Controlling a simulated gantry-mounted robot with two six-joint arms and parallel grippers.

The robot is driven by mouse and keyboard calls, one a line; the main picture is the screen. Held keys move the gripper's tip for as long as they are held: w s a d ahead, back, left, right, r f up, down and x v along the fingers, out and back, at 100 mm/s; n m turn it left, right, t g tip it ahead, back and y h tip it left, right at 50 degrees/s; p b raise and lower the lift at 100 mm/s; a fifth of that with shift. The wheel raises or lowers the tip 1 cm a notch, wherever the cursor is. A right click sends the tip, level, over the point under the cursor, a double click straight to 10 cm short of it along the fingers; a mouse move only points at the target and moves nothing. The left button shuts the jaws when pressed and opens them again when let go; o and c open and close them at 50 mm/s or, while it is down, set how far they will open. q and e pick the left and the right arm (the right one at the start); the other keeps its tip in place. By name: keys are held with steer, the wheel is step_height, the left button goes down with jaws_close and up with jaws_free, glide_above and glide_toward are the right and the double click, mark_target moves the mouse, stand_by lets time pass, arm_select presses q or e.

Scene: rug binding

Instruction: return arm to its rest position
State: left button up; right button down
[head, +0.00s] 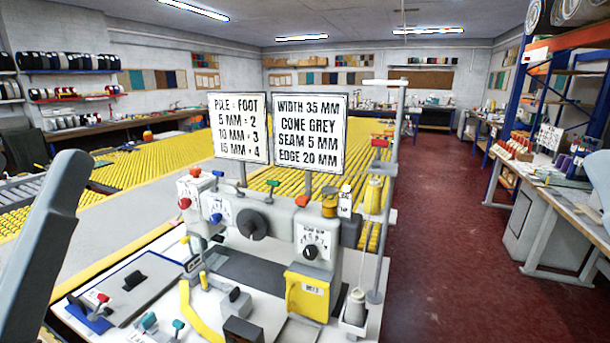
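A grey link of my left arm (45,245) rises along the left edge of the head view, its upper end tilted right. A small grey piece at the right edge (598,182) looks like part of my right arm. Neither gripper's fingers show, so I cannot see whether they are open or hold anything. The binding machine (250,225) stands on a white table in front of me, with knobs, dials and a yellow box (308,293). No arm part touches it in view.
Two signs (240,127) (308,130) stand behind the machine. A thread stand (390,190) rises at its right, with a cone (355,306) near its foot. A flat plate with small levers (125,290) lies left. Red floor (450,250) is clear at right, before workbenches (550,207).

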arm_select(q)
step_height(320, 180, up, 39)
steer(key=p, duration=3.6)
step_height(320, 180, down, 27)
steer(key=b, duration=2.6)
steer(key=shift+r, duration=0.15)
steer(key=shift+c, duration=0.3)
